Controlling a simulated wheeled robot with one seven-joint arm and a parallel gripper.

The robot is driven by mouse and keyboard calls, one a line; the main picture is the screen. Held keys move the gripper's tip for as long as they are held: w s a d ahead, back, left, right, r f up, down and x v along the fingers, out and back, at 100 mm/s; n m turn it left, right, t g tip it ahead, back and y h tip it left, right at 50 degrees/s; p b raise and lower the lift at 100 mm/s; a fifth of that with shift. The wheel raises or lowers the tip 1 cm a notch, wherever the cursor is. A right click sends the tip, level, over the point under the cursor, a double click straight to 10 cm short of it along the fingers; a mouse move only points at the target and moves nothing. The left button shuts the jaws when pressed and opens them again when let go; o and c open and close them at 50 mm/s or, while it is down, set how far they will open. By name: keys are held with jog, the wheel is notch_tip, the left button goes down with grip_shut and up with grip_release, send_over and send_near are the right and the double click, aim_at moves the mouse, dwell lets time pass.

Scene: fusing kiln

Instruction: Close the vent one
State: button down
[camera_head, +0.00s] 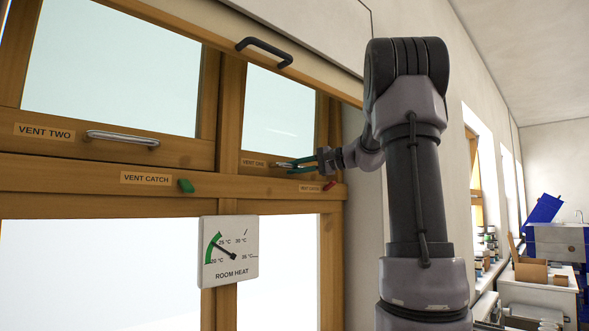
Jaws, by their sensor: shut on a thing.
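Vent one (281,108) is the small upper right window in a wooden frame, with a VENT ONE label (253,164) on its lower rail. Its metal handle (284,164) sits to the right of the label, partly hidden by my gripper. My gripper (296,165) reaches in from the right, its teal fingers shut on this handle. Below it is a VENT CATCH label (311,187) with a red catch (329,185) beside it. I cannot tell from this angle how far vent one stands from its frame.
Vent two (113,72) with its metal handle (122,138) is at the left, above a green catch (186,186). A room heat gauge (230,252) hangs below. A dark bar handle (264,51) is above vent one. A cluttered bench (537,290) stands far right.

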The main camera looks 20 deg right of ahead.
jog(key=shift+g+h, duration=0.3)
jog(key=s, duration=0.1)
jog(key=s+d, duration=0.1)
jog(key=s, duration=0.2)
jog(key=shift+d+r, duration=0.15)
jog(key=shift+d, duration=0.2)
jog(key=shift+s, duration=0.15)
jog(key=c, duration=0.8)
grip_release()
jog(key=shift+s+d, duration=0.1)
jog(key=v, duration=1.1)
